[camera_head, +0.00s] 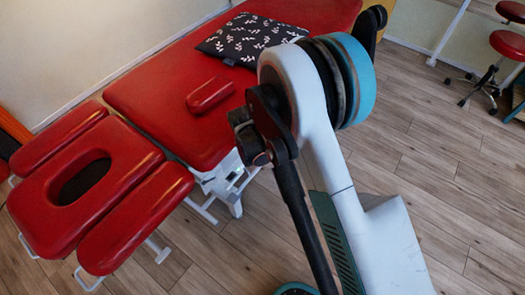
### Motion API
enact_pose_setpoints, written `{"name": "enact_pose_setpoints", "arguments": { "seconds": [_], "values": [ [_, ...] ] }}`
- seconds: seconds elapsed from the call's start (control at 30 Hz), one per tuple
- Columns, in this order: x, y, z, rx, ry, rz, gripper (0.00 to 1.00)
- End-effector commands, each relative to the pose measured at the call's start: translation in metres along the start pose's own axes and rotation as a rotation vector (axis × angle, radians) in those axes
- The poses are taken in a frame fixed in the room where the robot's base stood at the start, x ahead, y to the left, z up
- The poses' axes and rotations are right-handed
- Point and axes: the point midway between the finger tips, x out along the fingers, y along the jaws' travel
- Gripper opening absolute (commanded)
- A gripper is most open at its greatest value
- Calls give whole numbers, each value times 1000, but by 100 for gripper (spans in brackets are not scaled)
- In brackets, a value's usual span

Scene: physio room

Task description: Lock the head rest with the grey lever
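The head rest (40,212) is a red padded panel with a dark oval opening, at the left end of a red treatment table (150,105). Red side pads (135,218) flank it. It looks roughly level with the table top. Light metal parts show below: a looped bar (88,280), another bar (158,250) and a frame with a bracket (232,182). I cannot tell which of these, if any, is the grey lever. My arm fills the middle and right foreground, apart from the head rest in the picture. No gripper fingertips can be made out.
A patterned dark cushion (250,38) and a small red pad (210,95) lie on the table. A wall (60,45) runs behind it. Red stools (508,44) stand at the upper right. The wood floor (430,150) is mostly clear on the right.

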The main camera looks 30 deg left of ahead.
Motion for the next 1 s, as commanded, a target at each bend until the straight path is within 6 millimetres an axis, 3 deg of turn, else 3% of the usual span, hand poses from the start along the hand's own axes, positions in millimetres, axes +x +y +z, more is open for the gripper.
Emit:
{"name": "enact_pose_setpoints", "arguments": {
  "seconds": [0.53, 0.57, 1.0],
  "values": [
    [-1, -4, -2, 20, -4, -1, 0],
    [-1, -4, -2, 20, -4, -1, 27],
    [-6, -3, -1, 19, -4, 0, 28]
  ]
}}
